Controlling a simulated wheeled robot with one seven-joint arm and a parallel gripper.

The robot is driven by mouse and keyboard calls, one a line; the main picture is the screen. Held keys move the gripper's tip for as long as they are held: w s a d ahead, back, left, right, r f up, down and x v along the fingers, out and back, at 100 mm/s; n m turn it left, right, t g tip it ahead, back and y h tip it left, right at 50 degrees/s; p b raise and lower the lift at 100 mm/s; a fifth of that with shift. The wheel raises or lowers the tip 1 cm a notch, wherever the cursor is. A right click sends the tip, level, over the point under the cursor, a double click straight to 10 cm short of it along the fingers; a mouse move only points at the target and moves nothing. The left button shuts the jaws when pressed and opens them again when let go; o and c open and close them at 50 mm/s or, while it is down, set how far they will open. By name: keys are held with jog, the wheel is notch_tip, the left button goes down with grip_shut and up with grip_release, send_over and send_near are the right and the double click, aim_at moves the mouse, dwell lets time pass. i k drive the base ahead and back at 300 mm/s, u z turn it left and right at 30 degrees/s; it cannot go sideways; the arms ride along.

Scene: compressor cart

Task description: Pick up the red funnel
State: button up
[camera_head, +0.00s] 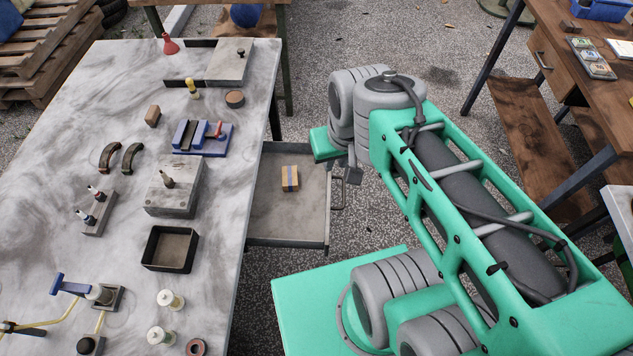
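The red funnel (170,46) stands at the far end of the grey marble-patterned table, near its back edge, with its narrow end up and wide end down. It is small in this view and nothing covers it. My green and grey arm is at the right, well apart from the funnel. The end of my arm, with my gripper (347,168), is right of the table beside the open drawer. Its fingers are mostly hidden behind the wrist, so I cannot see whether they are open.
Right of the funnel is a lidded recess (229,62). Nearer are a yellow-topped item (193,90), round tin (235,98), blue vise (202,136), grey block (173,187) and black tray (170,250). An open drawer (290,215) juts from the table's right side. The table left of the funnel is clear.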

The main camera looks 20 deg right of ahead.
aim_at(170, 47)
jog(key=u, duration=2.15)
jog(key=k, duration=0.9)
jog(key=z, duration=1.3)
jog(key=i, duration=0.45)
jog(key=u, duration=0.05)
